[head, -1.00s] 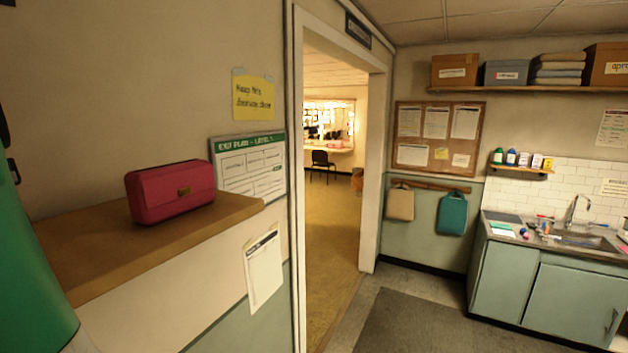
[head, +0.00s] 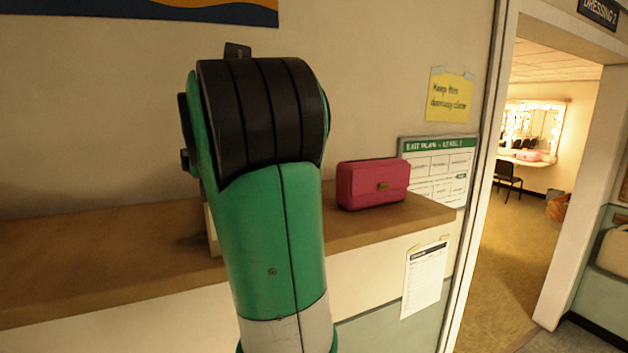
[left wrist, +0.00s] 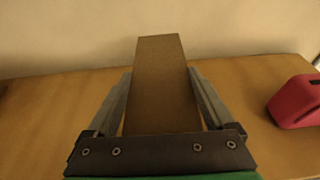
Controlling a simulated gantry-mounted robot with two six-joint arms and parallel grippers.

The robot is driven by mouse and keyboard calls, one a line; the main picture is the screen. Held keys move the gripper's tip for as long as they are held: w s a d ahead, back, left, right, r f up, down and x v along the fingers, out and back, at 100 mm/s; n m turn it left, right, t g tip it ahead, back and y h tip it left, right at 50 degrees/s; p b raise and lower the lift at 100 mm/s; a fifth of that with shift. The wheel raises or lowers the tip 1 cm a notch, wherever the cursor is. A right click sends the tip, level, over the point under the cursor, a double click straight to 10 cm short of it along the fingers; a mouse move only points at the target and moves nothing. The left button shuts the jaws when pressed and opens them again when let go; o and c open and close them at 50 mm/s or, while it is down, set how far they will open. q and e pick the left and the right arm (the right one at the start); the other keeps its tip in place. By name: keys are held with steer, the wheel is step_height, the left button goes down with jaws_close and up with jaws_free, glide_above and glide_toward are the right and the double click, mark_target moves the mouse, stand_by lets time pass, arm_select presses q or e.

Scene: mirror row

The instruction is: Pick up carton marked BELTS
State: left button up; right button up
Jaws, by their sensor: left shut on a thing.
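A plain brown carton (left wrist: 160,80) stands between the fingers of my left gripper (left wrist: 160,92) in the left wrist view. The fingers press on its two sides, shut on it. No marking shows on the face I see, so I cannot read BELTS. In the head view my green and black left arm hides the gripper and nearly all of the carton; only a narrow pale edge shows left of the arm. I cannot tell whether the carton touches the shelf. My right gripper is in no view.
A wooden shelf (head: 110,240) runs along the wall. A red handbag (head: 372,184) sits on it right of my left arm, also at the right edge of the left wrist view (left wrist: 297,102). The shelf left of the arm is clear. A doorway opens at the right.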

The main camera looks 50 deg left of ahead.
arm_select(q)
steer(key=shift+r, duration=0.1)
step_height(320, 180, up, 10)
stand_by(0.4)
